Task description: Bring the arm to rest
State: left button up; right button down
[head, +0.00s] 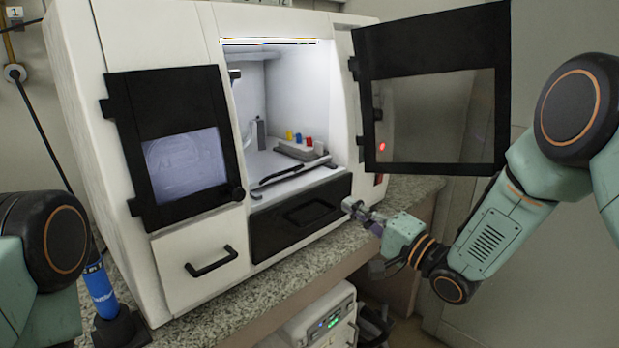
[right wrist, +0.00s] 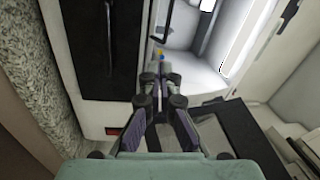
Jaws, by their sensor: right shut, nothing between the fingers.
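My right arm comes in from the right in the head view. Its gripper (head: 352,208) is shut and empty, just in front of the right end of the black drawer (head: 300,215) of a white machine. I cannot tell whether it touches the machine. In the right wrist view the gripper (right wrist: 158,76) shows with its fingers together. My left arm shows only in part at the lower left of the head view, and its gripper is out of the picture.
The machine (head: 85,50) stands on a speckled counter (head: 235,310). Its right door (head: 435,25) is swung open near my right arm. Its left door (head: 165,90) is shut. Inside is a small rack (head: 297,150) with coloured pieces. A white device (head: 320,315) is below the counter.

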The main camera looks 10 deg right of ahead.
jog(key=s+d+f+n+g+h, duration=0.25)
jog(key=s+f, duration=0.25)
jog(key=f, duration=0.3)
jog(key=s+d+f+n+g+h, duration=0.15)
jog(key=s+f+h, duration=0.25)
jog(key=f, duration=0.4)
jog(key=s+d+f+n+g+h, duration=0.1)
jog(key=s+f+n+g+h, duration=0.15)
jog(key=s+f, duration=0.4)
jog(key=s+f+g+h, duration=0.1)
jog(key=s+f+g, duration=0.2)
jog(key=s, duration=0.6)
jog(key=s+d+f+n+g+h, duration=0.1)
jog(key=s+f+g, duration=0.2)
jog(key=s, duration=0.7)
jog(key=s+f+n+g+h, duration=0.1)
jog(key=s+f+g, duration=0.2)
jog(key=s, duration=0.6)
notch_tip(320, 180, down, 3)
jog(key=shift+s+d+r, duration=0.15)
jog(key=shift+s+d, duration=0.2)
jog(key=shift+d, duration=0.05)
